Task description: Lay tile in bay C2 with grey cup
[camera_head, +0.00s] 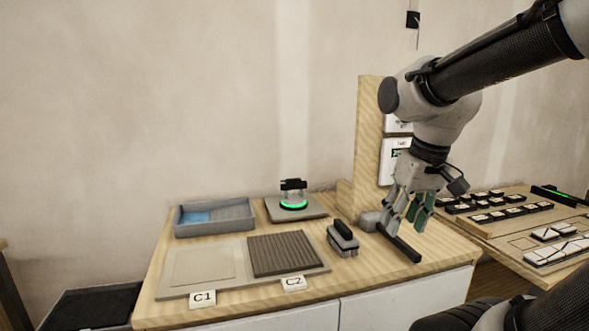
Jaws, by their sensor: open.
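Bay C2 (285,254) is a dark brown, ribbed square at the front of the wooden bench, behind its "C2" label (293,283). A black-topped suction cup with a glowing green ring (293,203) stands on a flat beige-grey tile (315,212) behind the bay.
Bay C1 (202,265), pale and smooth, lies left of C2. A grey tray (214,228) with a blue part stands behind it. A brush with a black grip (343,238) stands between C2 and the mallet. A wooden upright (367,140) rises behind. Another table (480,232) is at right.

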